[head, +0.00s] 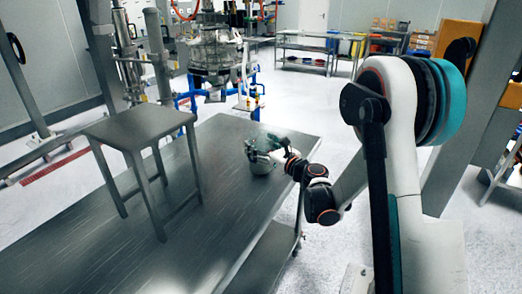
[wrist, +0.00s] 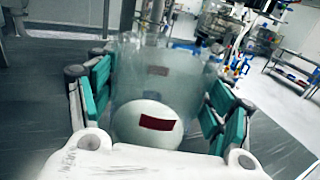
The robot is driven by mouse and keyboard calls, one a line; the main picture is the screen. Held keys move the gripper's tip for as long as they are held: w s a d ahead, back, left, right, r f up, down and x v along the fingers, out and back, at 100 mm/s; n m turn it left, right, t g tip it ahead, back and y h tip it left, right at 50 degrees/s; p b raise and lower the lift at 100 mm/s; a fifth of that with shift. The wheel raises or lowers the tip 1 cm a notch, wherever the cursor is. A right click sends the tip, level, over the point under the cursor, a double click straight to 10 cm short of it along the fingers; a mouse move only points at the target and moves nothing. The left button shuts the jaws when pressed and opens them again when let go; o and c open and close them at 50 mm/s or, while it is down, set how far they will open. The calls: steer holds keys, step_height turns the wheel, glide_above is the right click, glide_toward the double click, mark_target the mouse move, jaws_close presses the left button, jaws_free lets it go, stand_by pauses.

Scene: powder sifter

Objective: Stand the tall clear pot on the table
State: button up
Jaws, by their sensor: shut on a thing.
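The tall clear pot (wrist: 165,68) stands upright between the teal finger pads of my gripper (wrist: 160,88) in the wrist view. A pale rounded mass and dark red label patches show on or through its wall. In the head view the pot (head: 262,164) is small and partly covered by my gripper (head: 263,146), which is shut on it. It is at the far right part of the steel table (head: 225,225). I cannot tell whether its base touches the table top or is slightly above it.
A steel stool-like stand (head: 140,128) is on the table to the left of the pot. The table top around the pot and in front is bare.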

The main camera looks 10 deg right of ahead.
steer(key=shift+f, duration=0.4)
steer(key=o, duration=1.2)
steer(key=shift+o, duration=0.2)
steer(key=shift+s+r, duration=0.1)
steer(key=shift+r, duration=0.05)
steer(key=p+v, duration=0.2)
steer(key=v, duration=1)
